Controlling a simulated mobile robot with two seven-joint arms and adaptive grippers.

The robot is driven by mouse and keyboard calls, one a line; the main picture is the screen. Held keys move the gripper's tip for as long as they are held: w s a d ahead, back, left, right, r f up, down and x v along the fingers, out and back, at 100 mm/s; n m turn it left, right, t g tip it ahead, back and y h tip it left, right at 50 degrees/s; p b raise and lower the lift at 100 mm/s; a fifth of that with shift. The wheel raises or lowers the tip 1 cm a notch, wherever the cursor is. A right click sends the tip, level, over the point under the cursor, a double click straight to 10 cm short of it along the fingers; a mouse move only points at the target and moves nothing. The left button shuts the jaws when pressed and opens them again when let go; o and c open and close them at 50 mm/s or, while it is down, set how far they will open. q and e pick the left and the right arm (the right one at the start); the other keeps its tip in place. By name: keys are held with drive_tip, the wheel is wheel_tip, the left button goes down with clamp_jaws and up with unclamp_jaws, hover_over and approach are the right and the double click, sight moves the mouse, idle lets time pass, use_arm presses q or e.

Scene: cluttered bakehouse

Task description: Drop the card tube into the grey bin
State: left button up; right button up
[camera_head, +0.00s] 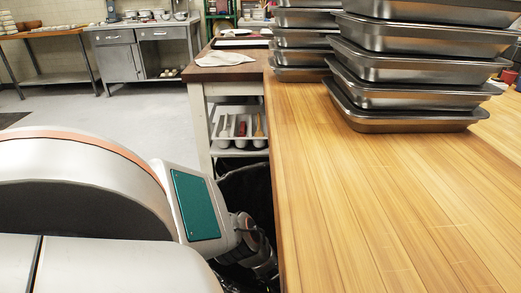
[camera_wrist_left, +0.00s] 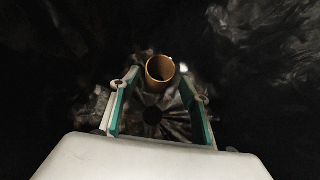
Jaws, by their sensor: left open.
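The card tube (camera_wrist_left: 160,68) is a short brown open-ended tube. In the left wrist view it shows between and just past the tips of my left gripper (camera_wrist_left: 159,82), which is open with a finger on each side. I see no finger pressing on the tube. Dark, crinkled, shiny liner (camera_wrist_left: 265,50) surrounds both. In the head view my left arm reaches down beside the wooden table to a dark lined opening (camera_head: 243,188), apparently the bin; its grey outside is hidden. My left gripper's fingers and the tube are hidden there. My right gripper is not in view.
A wooden table (camera_head: 370,215) fills the right, its front part clear. Stacked steel pans (camera_head: 410,95) stand at its back. Behind the bin is a second table (camera_head: 225,72) with a cloth (camera_head: 222,58) and a utensil tray below. Open floor (camera_head: 110,105) lies at left.

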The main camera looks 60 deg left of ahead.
use_arm(q)
drive_tip(key=p+v, duration=0.1)
drive_tip(key=v, duration=0.2)
drive_tip(key=shift+s+d+r, duration=0.1)
drive_tip(key=shift+d, duration=0.15)
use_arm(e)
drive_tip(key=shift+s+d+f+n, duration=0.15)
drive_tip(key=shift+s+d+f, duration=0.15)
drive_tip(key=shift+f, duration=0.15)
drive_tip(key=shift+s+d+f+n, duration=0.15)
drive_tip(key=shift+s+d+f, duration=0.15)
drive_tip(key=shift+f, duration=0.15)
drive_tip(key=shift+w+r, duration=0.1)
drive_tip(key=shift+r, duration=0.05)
